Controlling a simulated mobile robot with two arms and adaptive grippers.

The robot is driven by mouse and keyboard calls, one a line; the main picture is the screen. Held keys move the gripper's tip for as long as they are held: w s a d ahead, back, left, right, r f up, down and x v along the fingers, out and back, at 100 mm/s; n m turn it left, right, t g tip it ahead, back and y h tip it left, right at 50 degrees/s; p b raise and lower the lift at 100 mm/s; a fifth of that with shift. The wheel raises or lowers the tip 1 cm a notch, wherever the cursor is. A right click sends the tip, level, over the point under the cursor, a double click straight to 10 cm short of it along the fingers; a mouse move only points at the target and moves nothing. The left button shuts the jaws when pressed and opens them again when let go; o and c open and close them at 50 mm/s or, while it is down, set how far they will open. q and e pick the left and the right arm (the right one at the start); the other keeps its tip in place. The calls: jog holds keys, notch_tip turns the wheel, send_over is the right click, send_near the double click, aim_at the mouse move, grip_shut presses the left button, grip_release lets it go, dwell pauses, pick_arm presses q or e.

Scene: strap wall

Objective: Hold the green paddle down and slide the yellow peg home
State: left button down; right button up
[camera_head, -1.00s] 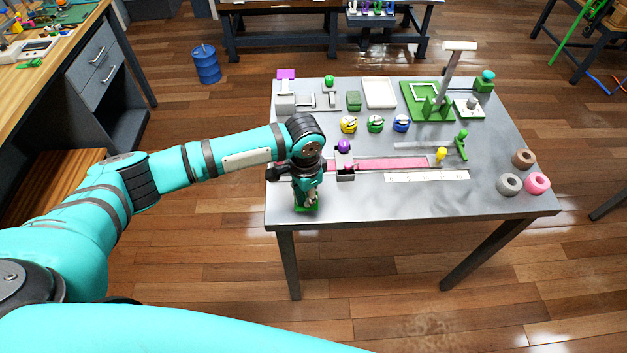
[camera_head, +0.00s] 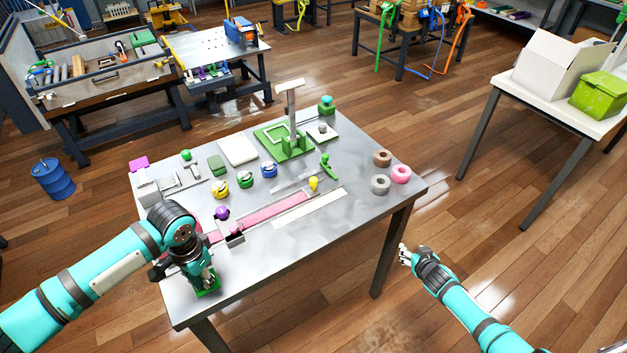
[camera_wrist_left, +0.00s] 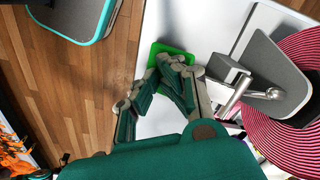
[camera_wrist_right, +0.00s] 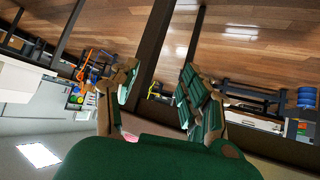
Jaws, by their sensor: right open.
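The green paddle (camera_head: 207,292) is at the table's near left corner, mostly hidden under my left gripper (camera_head: 203,280). In the left wrist view the green paddle (camera_wrist_left: 158,52) shows beyond the fingertips, which come together over it. I cannot tell whether they press on it. The yellow peg (camera_head: 313,185) stands at the far right end of the pink strap (camera_head: 275,213), with nothing holding it. My right gripper (camera_head: 404,252) is open and empty, off the table's right side and well apart from the peg.
A purple knob (camera_head: 222,213) stands by a metal buckle on the strap. A green handle (camera_head: 327,167) is just behind the peg. Free floor separates my right gripper from the table (camera_head: 350,225).

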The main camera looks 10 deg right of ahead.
jog(key=w+r+t, duration=0.1)
jog(key=w+r, duration=0.3)
jog(key=r, duration=0.1)
jog(key=w+r+t, duration=0.1)
jog(key=w+r, duration=0.3)
jog(key=r, duration=0.2)
jog(key=w+r+t+y, duration=0.1)
jog(key=w+r, duration=0.3)
jog(key=r, duration=0.2)
jog(key=shift+a+r+t, duration=0.15)
jog(key=shift+a+t, duration=0.25)
jog(key=w+a+r+n+y, duration=0.2)
jog(key=w+a+n+y, duration=0.15)
jog(key=a, duration=0.85)
jog(key=n+g+y, duration=0.1)
jog(key=n+y, duration=0.3)
send_near(315, 181)
jog(key=shift+s+d+r, duration=0.25)
jog(key=shift+d+r, duration=0.1)
jog(key=shift+r, duration=0.05)
jog(key=shift+w+a+f, duration=0.15)
jog(key=shift+w, duration=0.05)
jog(key=shift+g, duration=0.3)
jog(key=x, duration=1.1)
jog(key=shift+w, duration=0.1)
jog(key=shift+c, duration=0.3)
